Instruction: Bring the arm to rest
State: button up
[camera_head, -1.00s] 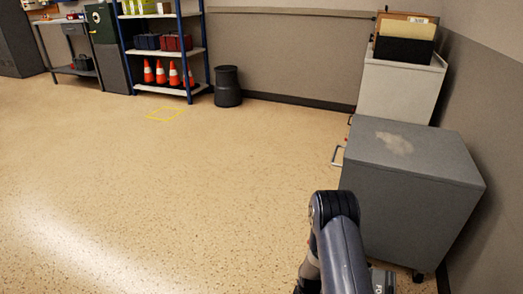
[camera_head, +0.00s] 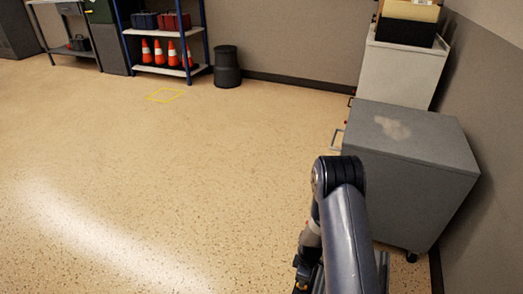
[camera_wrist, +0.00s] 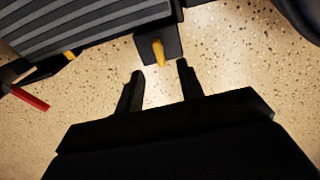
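My arm (camera_head: 345,225) shows at the lower right in the head view, bent at a dark joint, with its lower links running down to the bottom edge. My gripper itself is hidden from the head view. In the wrist view my gripper (camera_wrist: 158,82) has its two dark fingers apart, with bare speckled floor between them and nothing held. Beyond the fingertips are a dark block with a yellow piece and a ribbed grey surface, which look like parts of my own body.
A grey wheeled cabinet (camera_head: 415,170) stands right of my arm, with a pale cabinet (camera_head: 400,75) behind it. A black bin (camera_head: 227,68) and a shelf (camera_head: 160,70) with orange cones (camera_head: 159,52) stand at the back. A yellow floor outline (camera_head: 165,95) lies before them. The middle floor is clear.

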notch_tip(320, 180, down, 8)
jog(key=b, duration=0.3)
jog(key=shift+r, duration=0.2)
jog(key=shift+w+r+p, duration=0.1)
jog(key=shift+r+p, duration=0.05)
jog(key=shift+p, duration=0.15)
jog(key=m+p, duration=0.1)
jog(key=m, duration=0.2)
jog(key=shift+m, duration=0.3)
jog(key=m+p, duration=0.2)
jog(key=m, duration=0.3)
jog(key=shift+r, duration=0.1)
jog(key=m+p, duration=0.2)
jog(key=m, duration=0.3)
jog(key=m+p, duration=0.3)
jog(key=m, duration=0.1)
jog(key=shift+m, duration=0.3)
jog(key=shift+r+p, duration=0.35)
jog(key=shift+r, duration=0.75)
